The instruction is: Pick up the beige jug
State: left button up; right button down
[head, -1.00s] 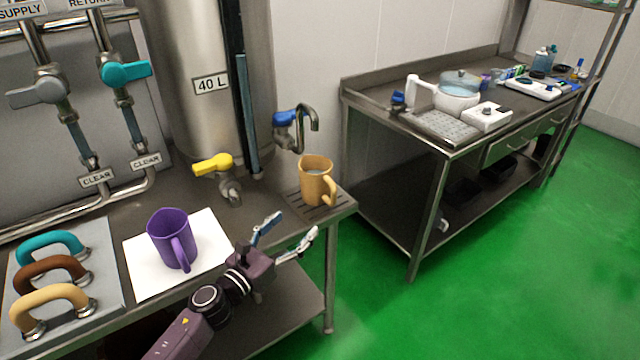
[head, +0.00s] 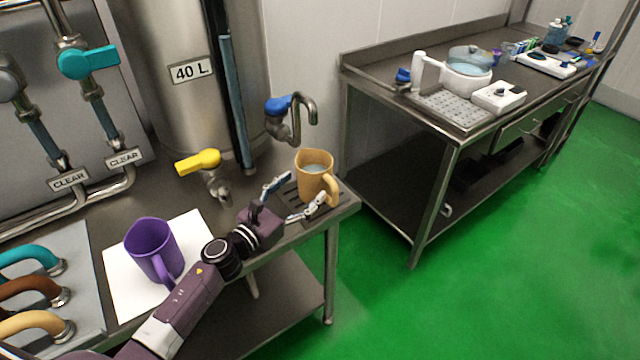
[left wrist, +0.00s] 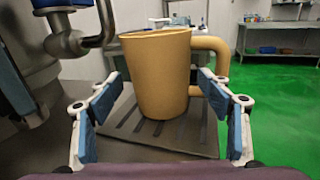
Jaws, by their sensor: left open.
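The beige jug (head: 314,174) stands upright on a slotted drip tray (head: 290,198) at the right end of the near steel counter, with liquid visible inside it. Its handle points right and toward me. My left gripper (head: 296,197) is open just in front of the jug, low near its base. In the left wrist view the jug (left wrist: 157,75) is between the open fingers (left wrist: 160,118) and beyond them, with a gap on the left side. The right finger overlaps the handle's lower end in the picture; I cannot tell whether they touch. My right gripper is not in view.
A purple jug (head: 154,250) stands on a white sheet (head: 118,285) to the left. A blue-handled tap (head: 285,105) rises behind the beige jug, and a yellow-handled tap (head: 200,162) is left of it. A second steel table (head: 375,78) stands at the right beyond green floor.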

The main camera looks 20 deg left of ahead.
aim_at(324, 169)
pick_arm(q)
jog(key=x, duration=0.4)
jog(key=shift+w+f, duration=0.25)
jog(key=shift+w, duration=0.05)
jog(key=shift+d, duration=0.15)
jog(key=c, duration=1.4)
jog(key=shift+w+r, duration=0.1)
jog(key=shift+r, duration=0.05)
jog(key=shift+c, duration=0.4)
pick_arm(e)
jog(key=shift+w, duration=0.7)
